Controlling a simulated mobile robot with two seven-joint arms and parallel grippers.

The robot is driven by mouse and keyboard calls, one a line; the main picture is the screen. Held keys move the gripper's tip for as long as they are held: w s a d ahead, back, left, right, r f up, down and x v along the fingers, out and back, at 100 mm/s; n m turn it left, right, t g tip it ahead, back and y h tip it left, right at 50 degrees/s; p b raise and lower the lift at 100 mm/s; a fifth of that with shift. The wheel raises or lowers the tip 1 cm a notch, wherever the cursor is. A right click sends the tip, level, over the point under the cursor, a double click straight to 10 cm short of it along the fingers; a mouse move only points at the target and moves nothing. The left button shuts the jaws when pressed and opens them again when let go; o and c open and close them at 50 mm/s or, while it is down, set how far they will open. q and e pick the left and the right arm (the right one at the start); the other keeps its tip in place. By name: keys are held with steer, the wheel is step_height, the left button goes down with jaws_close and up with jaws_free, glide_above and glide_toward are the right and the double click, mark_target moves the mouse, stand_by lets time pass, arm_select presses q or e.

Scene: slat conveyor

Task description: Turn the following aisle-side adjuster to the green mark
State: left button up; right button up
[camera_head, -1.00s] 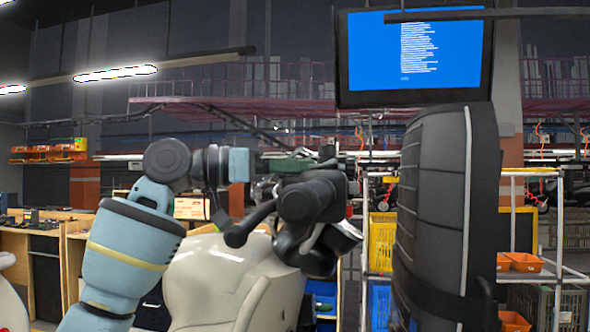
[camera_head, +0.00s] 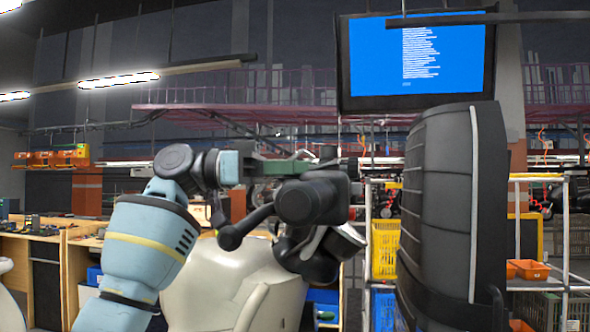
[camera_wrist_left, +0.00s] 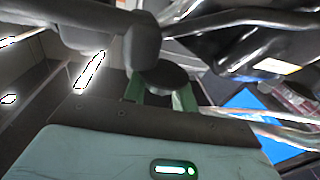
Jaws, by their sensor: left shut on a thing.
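My left gripper (camera_head: 285,166) comes in from the left in the head view, with green fingers and a pale blue body. In the left wrist view its green fingers (camera_wrist_left: 157,97) are shut on a dark round adjuster knob (camera_wrist_left: 162,75). In the head view the knob is hard to make out among dark parts behind and beside the fingers. I cannot make out a green mark by the knob in either view. My right gripper is not in view.
A dark jointed assembly (camera_head: 312,200) and a cream rounded body (camera_head: 215,285) are just below the left gripper. Yellow crates (camera_head: 385,250) and shelving stand behind; a blue screen (camera_head: 415,55) hangs above.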

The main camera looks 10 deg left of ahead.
arm_select(q)
steer(key=o, duration=1)
steer(key=shift+c, duration=0.2)
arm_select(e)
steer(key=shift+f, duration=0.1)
arm_select(q)
steer(key=s+a+b, duration=0.1)
steer(key=a, duration=0.6)
steer(key=shift+a, duration=0.4)
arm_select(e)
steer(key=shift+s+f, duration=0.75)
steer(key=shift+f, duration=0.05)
